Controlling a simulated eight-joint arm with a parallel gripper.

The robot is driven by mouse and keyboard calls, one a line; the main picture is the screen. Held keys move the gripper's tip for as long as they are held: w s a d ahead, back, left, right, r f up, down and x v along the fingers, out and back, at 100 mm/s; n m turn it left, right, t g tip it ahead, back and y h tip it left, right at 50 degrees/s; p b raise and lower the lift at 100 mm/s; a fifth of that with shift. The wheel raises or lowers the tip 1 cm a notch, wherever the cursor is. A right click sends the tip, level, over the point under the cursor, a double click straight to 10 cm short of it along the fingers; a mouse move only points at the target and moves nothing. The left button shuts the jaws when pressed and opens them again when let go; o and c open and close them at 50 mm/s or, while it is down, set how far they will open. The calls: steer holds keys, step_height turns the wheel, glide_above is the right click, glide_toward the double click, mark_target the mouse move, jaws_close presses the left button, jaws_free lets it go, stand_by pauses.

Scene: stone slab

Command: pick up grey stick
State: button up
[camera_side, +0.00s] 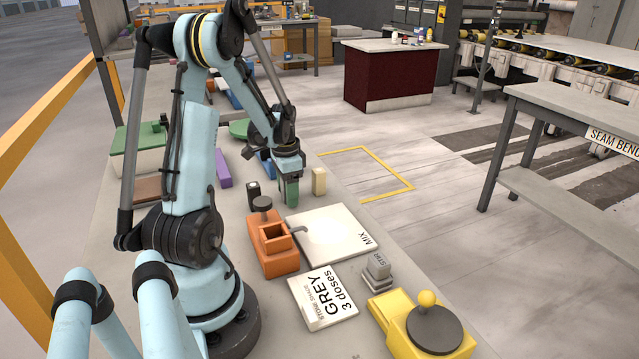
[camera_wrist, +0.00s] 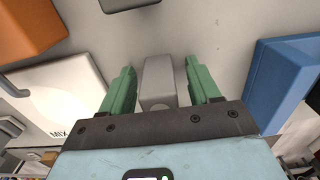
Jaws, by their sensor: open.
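The grey stick (camera_wrist: 157,88) stands out in the wrist view as a plain grey block between the two green fingers of my gripper (camera_wrist: 160,68). A narrow gap shows on each side of it, so the fingers are around it but apart from it. In the side view my gripper (camera_side: 289,192) points down at the slab, just left of a cream stick (camera_side: 319,181). I cannot make out the grey stick there; the fingers seem to hide it.
A blue block (camera_wrist: 275,82) lies right of the fingers in the wrist view. The white MIX plate (camera_side: 335,238), orange container (camera_side: 273,245), black piece (camera_side: 254,195) and purple stick (camera_side: 222,170) are nearby. A grey STIR holder (camera_side: 378,268) stands right.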

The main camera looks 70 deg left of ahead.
steer(key=c, duration=1.1)
steer(key=shift+o, duration=0.2)
steer(key=shift+r, duration=0.1)
